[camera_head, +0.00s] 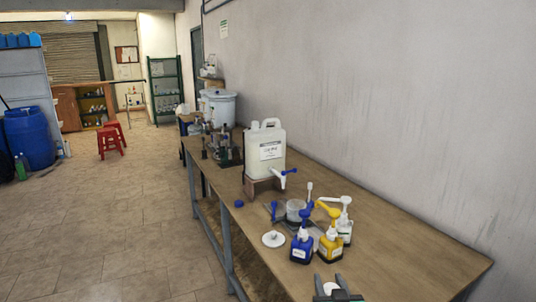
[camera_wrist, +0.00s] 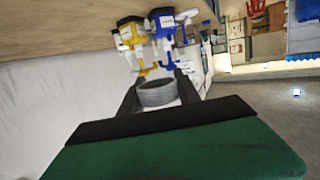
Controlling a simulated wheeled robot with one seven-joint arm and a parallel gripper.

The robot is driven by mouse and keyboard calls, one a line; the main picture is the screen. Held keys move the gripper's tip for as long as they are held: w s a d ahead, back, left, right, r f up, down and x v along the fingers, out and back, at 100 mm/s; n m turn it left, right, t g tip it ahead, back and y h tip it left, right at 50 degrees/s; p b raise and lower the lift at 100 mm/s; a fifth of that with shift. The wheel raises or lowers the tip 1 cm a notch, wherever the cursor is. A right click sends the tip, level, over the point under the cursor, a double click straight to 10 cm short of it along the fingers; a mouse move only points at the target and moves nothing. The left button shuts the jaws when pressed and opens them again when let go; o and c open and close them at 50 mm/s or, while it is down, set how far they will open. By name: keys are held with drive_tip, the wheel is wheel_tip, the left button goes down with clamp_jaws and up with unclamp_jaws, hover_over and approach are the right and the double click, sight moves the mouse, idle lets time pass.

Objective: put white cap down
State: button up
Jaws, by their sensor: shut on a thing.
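The white cap (camera_wrist: 157,93) is a short round ring-like piece held between the fingers of my gripper (camera_wrist: 159,100) in the wrist view. In the head view my gripper (camera_head: 331,284) is at the bottom edge, near the front side of the table, with a bit of the white cap (camera_head: 330,288) showing between its fingers. The gripper is shut on the cap. The wooden table (camera_head: 395,262) has bare room to the right of the gripper. Whether the cap touches any surface cannot be told.
A blue bottle (camera_head: 301,247), a yellow bottle (camera_head: 330,246) and a white pump bottle (camera_head: 345,229) stand just beyond the gripper. A white disc (camera_head: 273,239) and a blue cap (camera_head: 239,204) lie left. A large jug (camera_head: 265,152) stands behind.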

drive_tip(key=s, duration=0.1)
drive_tip(key=s+r, duration=0.2)
drive_tip(key=s, duration=0.1)
drive_tip(key=shift+a+r, duration=0.1)
drive_tip(key=shift+a, duration=0.1)
drive_tip(key=w+d+r, duration=0.2)
drive_tip(key=w+d, duration=0.4)
drive_tip(key=d, duration=0.3)
drive_tip(key=s+d+r+m+g+h, duration=0.1)
drive_tip(key=s+d+r+m+h, duration=0.3)
drive_tip(key=d+r, duration=0.4)
drive_tip(key=s+d+r+m+g+h, duration=0.25)
drive_tip(key=d+r+h, duration=0.3)
drive_tip(key=d, duration=0.45)
drive_tip(key=s+d+r+m+g+h, duration=0.55)
drive_tip(key=s+d, duration=0.35)
drive_tip(key=s, duration=0.2)
drive_tip(key=s+d+m+g, duration=0.2)
drive_tip(key=s+m+g, duration=0.5)
drive_tip(key=s, duration=1.1)
drive_tip(key=shift+s+d+g+h, duration=0.3)
drive_tip(key=shift+g, duration=0.6)
